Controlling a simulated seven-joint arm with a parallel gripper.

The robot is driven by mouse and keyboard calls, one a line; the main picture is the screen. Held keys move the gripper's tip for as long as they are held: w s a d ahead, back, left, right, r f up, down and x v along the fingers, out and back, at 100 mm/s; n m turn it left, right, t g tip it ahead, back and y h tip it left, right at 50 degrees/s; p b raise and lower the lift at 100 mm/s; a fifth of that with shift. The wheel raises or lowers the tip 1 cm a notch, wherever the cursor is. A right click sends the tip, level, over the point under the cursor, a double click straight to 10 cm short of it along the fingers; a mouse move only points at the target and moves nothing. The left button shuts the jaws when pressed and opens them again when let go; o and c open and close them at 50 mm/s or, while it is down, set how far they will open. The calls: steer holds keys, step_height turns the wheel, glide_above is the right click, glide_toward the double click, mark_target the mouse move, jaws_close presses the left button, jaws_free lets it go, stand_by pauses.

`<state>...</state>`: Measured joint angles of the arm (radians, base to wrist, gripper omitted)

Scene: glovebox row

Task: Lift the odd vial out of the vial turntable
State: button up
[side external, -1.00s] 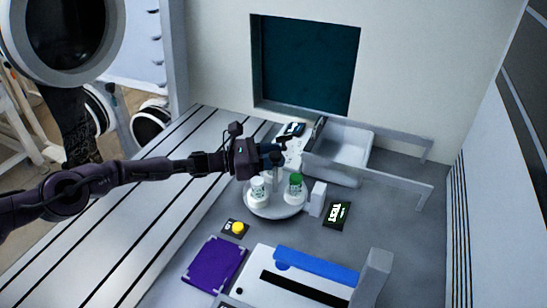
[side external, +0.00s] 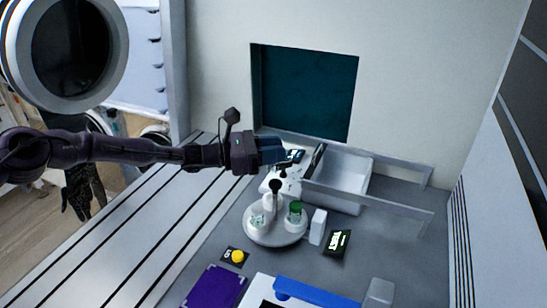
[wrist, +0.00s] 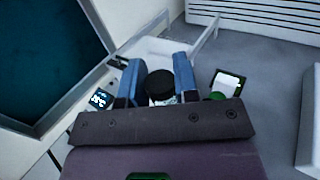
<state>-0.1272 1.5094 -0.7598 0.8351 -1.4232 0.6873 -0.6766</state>
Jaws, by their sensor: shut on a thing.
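My gripper (side external: 278,150) is above the vial turntable (side external: 276,238). In the wrist view its blue fingers (wrist: 159,82) are shut on a black-capped vial (wrist: 160,84); a bit of white shows below the cap. In the side view, I cannot make out the held vial at the fingers. A green-capped vial (side external: 295,215) stands on the right of the turntable and a pale vial (side external: 259,218) on the left. A grey post with a dark knob (side external: 276,187) rises near the middle. The green cap also shows partly in the wrist view (wrist: 217,96).
A white tray (side external: 343,185) and rails (side external: 385,205) stand behind the turntable. A white block (side external: 318,227) and a TEST display (side external: 338,242) are to its right. A yellow button (side external: 238,256), a purple mat (side external: 214,289) and a blue bar (side external: 312,293) are in front.

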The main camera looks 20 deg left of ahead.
steer(key=shift+r, duration=1.95)
